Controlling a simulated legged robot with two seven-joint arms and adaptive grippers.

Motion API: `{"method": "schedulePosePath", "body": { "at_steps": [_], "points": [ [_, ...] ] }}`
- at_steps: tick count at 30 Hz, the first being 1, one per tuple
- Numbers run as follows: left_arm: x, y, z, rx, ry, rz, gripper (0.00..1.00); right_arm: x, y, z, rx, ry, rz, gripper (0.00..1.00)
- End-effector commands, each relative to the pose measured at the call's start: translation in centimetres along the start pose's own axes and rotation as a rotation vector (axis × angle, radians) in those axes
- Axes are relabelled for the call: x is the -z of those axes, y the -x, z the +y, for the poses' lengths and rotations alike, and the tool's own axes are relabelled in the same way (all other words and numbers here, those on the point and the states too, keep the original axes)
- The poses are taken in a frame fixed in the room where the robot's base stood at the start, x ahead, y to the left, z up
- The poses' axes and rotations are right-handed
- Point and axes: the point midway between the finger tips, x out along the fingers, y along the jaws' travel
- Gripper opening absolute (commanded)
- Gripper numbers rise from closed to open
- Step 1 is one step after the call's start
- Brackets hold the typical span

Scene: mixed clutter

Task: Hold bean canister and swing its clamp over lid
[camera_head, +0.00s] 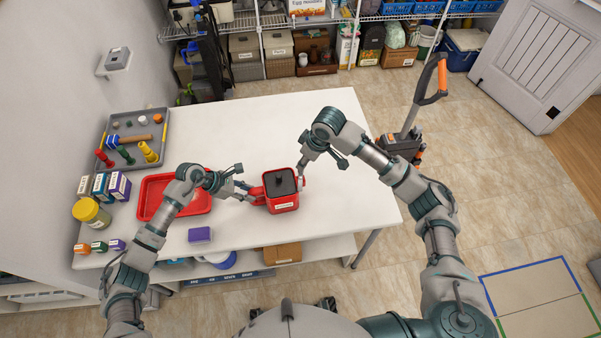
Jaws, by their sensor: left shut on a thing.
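The bean canister (283,206) is a red, box-shaped container with a pale label on its front. It stands upright on the white table. Its dark lid (278,182) sits on top. My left gripper (255,193) is at the canister's left side, shut on a red part there. My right gripper (302,176) is at the upper right edge of the canister, beside a small light part that may be the clamp. Whether it touches that part, and whether its fingers are open or shut, is too small to tell.
A red tray (154,188) lies left of the canister, and a purple sponge-like block (200,235) lies in front of it. A grey tray (115,160) with tools, several small boxes (101,187) and a yellow jar (88,212) line the left side. The table's back and right are clear.

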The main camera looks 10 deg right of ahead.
Motion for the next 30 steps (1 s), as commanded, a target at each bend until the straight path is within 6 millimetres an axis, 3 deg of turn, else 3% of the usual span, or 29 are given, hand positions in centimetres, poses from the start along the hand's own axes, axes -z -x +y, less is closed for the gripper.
{"method": "schedulePosePath", "body": {
  "at_steps": [1, 9, 21, 22, 26, 30],
  "points": [
    [0.7, -0.5, -0.4, 0.013, 0.006, 0.013, 0.00, -0.1, -0.9, 0.0, 0.002, -0.001, -0.002, 0.38],
    [0.7, -0.5, -0.4, 0.013, 0.006, 0.013, 0.00, 0.0, -3.9, 0.0, 0.002, -0.001, 0.000, 0.38],
    [0.7, -0.5, -0.4, 0.013, 0.006, 0.014, 0.00, 0.0, -4.7, 0.1, 0.000, 0.000, 0.000, 0.38],
    [0.7, -0.5, -0.4, 0.013, 0.006, 0.014, 0.00, 0.0, -4.7, 0.1, 0.000, 0.000, 0.000, 0.36],
    [0.7, -0.5, -0.4, 0.013, 0.006, 0.014, 0.00, 0.0, -4.7, 0.1, 0.000, 0.000, 0.000, 0.03],
    [0.7, -0.5, -0.4, 0.013, 0.006, 0.014, 0.00, 0.0, -4.7, 0.1, 0.000, 0.000, 0.000, 0.00]
  ]
}}
